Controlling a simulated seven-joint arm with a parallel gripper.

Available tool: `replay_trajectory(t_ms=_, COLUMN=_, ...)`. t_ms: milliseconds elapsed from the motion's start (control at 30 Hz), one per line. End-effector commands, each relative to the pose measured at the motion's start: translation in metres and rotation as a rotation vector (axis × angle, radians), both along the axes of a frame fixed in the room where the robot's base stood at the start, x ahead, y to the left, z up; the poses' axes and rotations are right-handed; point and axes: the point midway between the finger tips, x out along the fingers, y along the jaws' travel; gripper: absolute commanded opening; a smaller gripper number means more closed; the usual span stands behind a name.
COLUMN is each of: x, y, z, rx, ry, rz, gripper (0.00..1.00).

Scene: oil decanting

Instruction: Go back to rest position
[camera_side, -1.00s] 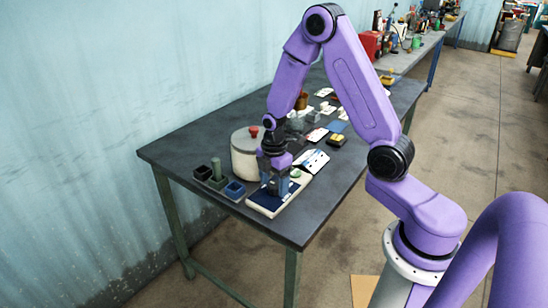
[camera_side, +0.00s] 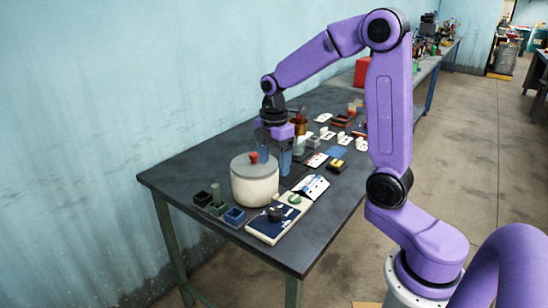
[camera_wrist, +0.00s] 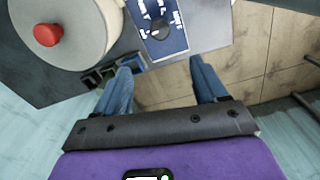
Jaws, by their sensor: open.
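My gripper (camera_side: 274,152) is raised above the table in the side view, near the lidded pot. In the wrist view its two blue fingers (camera_wrist: 163,78) are spread apart with nothing between them. The cream pot (camera_side: 255,185) with a red knob (camera_side: 254,157) stands on the table; the pot also shows at the upper left of the wrist view (camera_wrist: 85,52). In front of the pot lies a pale panel (camera_side: 267,232) with a dark blue face and a black knob (camera_side: 275,214).
Small dark containers (camera_side: 234,216) stand left of the panel near the table edge (camera_side: 297,268). A white card (camera_side: 311,187) and several small items lie farther back. The blue wall (camera_side: 90,110) runs behind the table. The air above the table's near end is clear.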

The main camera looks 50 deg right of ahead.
Motion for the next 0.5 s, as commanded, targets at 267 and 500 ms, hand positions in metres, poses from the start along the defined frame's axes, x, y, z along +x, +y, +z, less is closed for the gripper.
replay_trajectory(t_ms=267, x=-0.0002, y=-0.0001, z=0.0075, rx=0.000, ry=0.000, rz=0.000, gripper=0.71)
replay_trajectory(t_ms=500, x=-0.0013, y=0.0023, z=0.0074, rx=0.000, ry=0.000, rz=0.000, gripper=0.71)
